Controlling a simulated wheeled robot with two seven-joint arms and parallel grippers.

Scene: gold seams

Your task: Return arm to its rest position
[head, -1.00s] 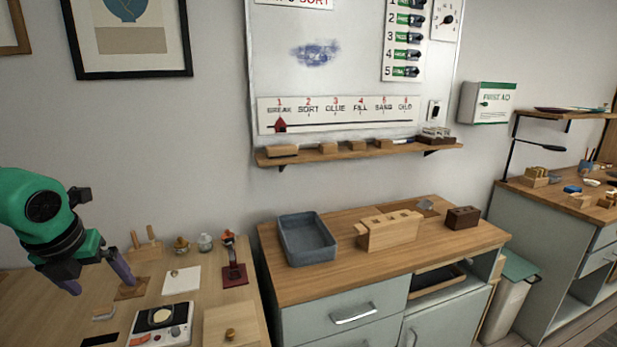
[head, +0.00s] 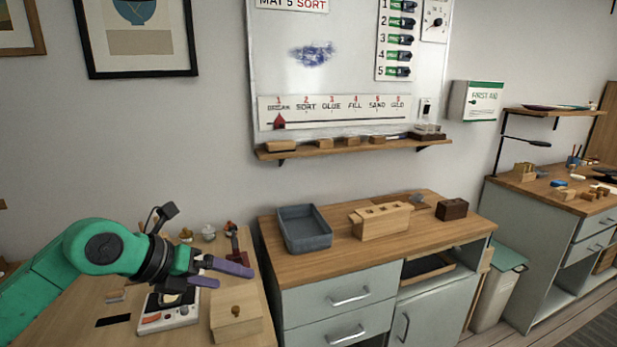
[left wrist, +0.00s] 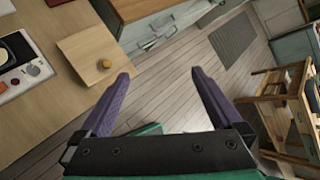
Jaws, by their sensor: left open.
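My left gripper (head: 236,274) reaches in from the left in the head view, with green arm links and purple fingers. It is open and empty, above the right part of the left wooden table (head: 75,320). In the left wrist view the two purple fingers (left wrist: 160,95) are spread apart, with the grey plank floor (left wrist: 165,85) below between them. My right gripper is not in view.
Near the gripper on the table are a white scale-like device (head: 165,316), a wooden box with a knob (head: 237,318) and small jars (head: 208,233). The cabinet to the right holds a grey tray (head: 303,230) and a slotted wooden block (head: 380,222).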

